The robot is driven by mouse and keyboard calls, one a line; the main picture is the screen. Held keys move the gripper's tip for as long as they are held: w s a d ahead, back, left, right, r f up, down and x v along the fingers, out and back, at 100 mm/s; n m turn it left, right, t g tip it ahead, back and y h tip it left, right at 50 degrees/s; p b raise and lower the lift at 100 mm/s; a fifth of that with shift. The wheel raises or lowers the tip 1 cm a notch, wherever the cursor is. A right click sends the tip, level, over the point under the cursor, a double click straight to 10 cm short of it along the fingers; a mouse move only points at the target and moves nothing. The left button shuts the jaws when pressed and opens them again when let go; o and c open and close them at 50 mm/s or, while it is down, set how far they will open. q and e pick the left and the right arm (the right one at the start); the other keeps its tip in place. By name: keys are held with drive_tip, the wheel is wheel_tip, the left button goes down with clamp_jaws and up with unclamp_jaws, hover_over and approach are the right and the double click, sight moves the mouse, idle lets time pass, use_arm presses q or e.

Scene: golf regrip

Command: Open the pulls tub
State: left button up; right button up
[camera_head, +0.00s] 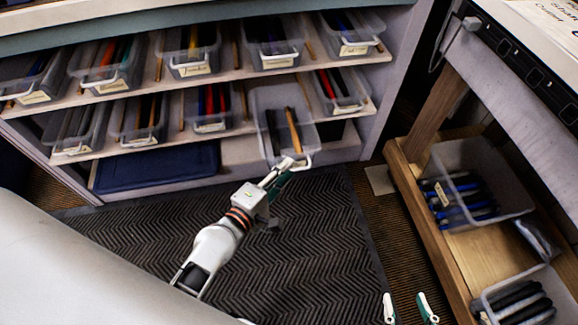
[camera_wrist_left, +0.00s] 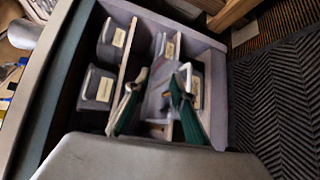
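The pulls tub seems to be the clear tub (camera_head: 268,108) on the lower shelf. It sticks out past its neighbours and holds a dark and an orange stick-like item. Its label is not readable here. My left gripper (camera_head: 285,172) is at the front of this tub, by its handle. In the left wrist view, the fingers of my left gripper (camera_wrist_left: 160,82) stand apart on either side of the tub's front. Whether they touch the handle is unclear. My right gripper (camera_head: 408,308) shows only its two separated fingertips at the bottom edge, empty and away from the shelves.
Several labelled tubs (camera_head: 192,60) fill both shelves, with thin wooden dividers between them. A dark blue flat box (camera_head: 158,167) lies below. At right, a wooden bench shelf (camera_head: 445,262) carries a tub of dark and blue grips (camera_head: 512,165) and another tub. The herringbone mat (camera_head: 315,235) is clear.

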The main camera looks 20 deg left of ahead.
use_arm(q)
drive_tip(key=shift+v, duration=1.35)
drive_tip(key=shift+f, duration=0.1)
